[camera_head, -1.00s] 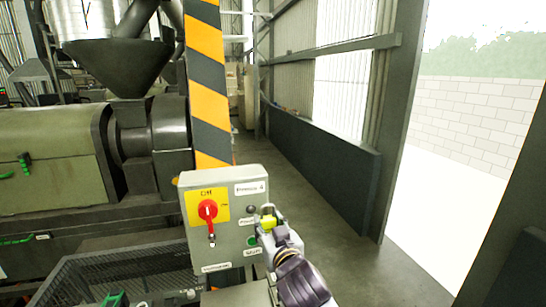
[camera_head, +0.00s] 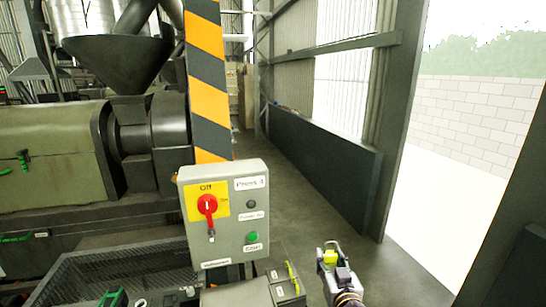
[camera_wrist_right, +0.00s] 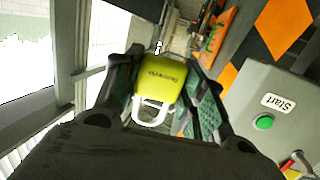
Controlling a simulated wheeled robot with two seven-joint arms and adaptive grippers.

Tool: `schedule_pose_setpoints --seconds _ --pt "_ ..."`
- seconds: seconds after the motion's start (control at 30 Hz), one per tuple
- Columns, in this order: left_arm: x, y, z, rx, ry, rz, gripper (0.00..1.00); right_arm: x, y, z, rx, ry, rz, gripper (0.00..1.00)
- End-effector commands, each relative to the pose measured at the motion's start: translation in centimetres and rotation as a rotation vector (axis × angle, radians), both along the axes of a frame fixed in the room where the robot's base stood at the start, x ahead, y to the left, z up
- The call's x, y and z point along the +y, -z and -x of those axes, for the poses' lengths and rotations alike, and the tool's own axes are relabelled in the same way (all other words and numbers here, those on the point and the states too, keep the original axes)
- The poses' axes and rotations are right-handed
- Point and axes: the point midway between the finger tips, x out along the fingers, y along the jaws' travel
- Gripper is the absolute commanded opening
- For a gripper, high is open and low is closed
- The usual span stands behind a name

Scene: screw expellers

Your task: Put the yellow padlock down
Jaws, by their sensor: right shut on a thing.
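The yellow padlock (camera_head: 330,258) is held in my right gripper (camera_head: 329,262), to the right of the control box in the head view. In the right wrist view the padlock (camera_wrist_right: 160,82) sits between the two finger pads of the right gripper (camera_wrist_right: 165,92), its pale shackle toward the camera. The gripper is shut on it. The padlock is in the air, apart from any surface that I can see. My left gripper is not in view.
A grey control box (camera_head: 226,225) with a red switch and green button stands left of the gripper. Below it is a small grey surface (camera_head: 250,297) with green and yellow items. A dark mesh basket (camera_head: 150,262) lies at lower left. Floor is open behind.

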Motion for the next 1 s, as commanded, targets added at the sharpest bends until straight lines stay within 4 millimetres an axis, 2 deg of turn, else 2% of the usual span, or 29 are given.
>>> schedule_pose_setpoints --seconds 0.1,0.4,0.7,1.0 --pt "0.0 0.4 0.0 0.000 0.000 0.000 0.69 -1.8 2.5 0.8 0.004 0.020 0.005 0.20" --pt "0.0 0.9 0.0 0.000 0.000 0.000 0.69 -4.6 8.1 3.3 0.004 0.045 0.005 0.20" --pt "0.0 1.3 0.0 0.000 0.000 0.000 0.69 -5.2 12.7 6.2 0.003 0.042 0.001 0.20" --pt "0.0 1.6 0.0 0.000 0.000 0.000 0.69 -5.2 15.4 8.2 0.000 0.040 0.000 0.20"
